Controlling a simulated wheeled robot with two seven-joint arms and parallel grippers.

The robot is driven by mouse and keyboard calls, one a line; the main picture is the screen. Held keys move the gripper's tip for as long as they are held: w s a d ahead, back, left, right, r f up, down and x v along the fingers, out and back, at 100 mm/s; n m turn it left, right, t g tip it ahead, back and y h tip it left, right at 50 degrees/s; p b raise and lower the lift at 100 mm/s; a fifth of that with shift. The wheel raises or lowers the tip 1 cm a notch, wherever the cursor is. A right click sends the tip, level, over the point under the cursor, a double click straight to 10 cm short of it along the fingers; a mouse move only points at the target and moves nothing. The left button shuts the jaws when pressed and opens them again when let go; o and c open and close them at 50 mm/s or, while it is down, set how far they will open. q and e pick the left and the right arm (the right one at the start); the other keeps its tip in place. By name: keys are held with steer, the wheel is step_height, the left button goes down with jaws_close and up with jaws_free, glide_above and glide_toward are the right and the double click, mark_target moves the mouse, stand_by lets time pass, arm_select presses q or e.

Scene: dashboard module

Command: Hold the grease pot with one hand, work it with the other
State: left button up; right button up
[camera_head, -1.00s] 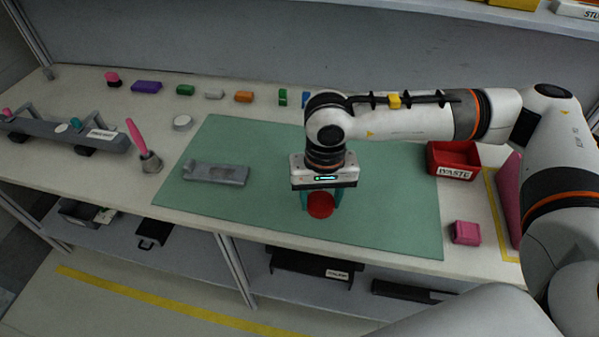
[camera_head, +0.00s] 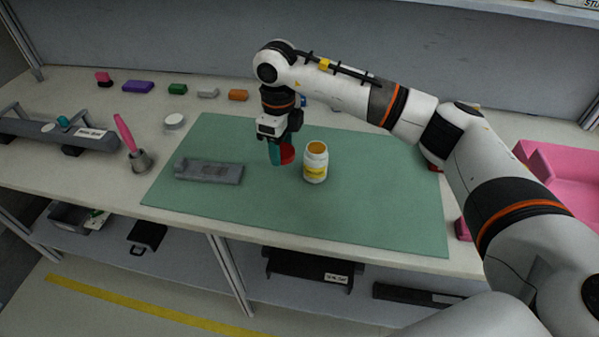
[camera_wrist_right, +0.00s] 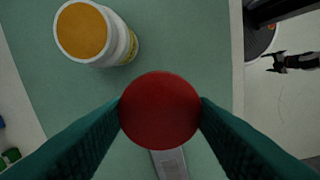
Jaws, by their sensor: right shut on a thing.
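The grease pot (camera_head: 316,164) is a white jar with a yellow label, upright on the green mat (camera_head: 370,200). Its mouth is open and shows an orange-yellow fill; it also shows in the right wrist view (camera_wrist_right: 88,32). My right gripper (camera_head: 279,153), with teal fingers, is shut on a round red lid (camera_head: 288,154). The lid is left of the pot, apart from it, and looks raised above the mat. In the right wrist view the lid (camera_wrist_right: 160,110) sits between both fingers.
A grey tray-like part (camera_head: 209,172) lies on the mat's left. A pink-handled tool (camera_head: 124,132) stands in a grey holder (camera_head: 140,161). A white round piece (camera_head: 174,121) and several coloured blocks lie behind. A pink bin (camera_head: 565,180) is at right. The mat's right side is clear.

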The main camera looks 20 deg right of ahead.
mark_target(283, 185)
steer(key=shift+w+f+m, duration=0.2)
steer(key=shift+m, duration=0.2)
steer(key=shift+f, duration=0.3)
steer(key=shift+m, duration=0.3)
step_height(283, 185, down, 9)
steer(key=shift+f+p, duration=0.15)
steer(key=shift+p, duration=0.75)
steer(key=shift+f, duration=0.1)
